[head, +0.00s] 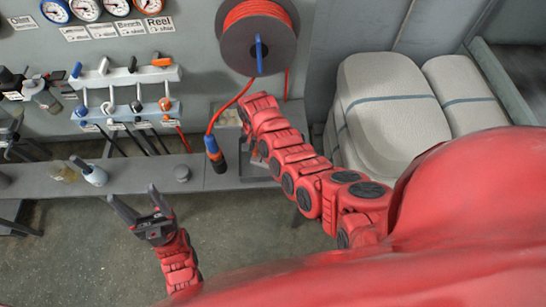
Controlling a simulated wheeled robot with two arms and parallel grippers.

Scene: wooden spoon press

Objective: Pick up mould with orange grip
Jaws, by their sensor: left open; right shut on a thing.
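I cannot tell from this view which one is the mould. My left gripper (139,196) is open and empty, below and in front of the racks and apart from both.
A grey ledge (222,175) runs below the racks, with a grey-white bottle (90,172) on it. A dark reel (254,38) with red hose hangs on the wall, its blue-black hose end (215,155) dangling left of my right arm. Padded sacks (388,110) stand at right.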

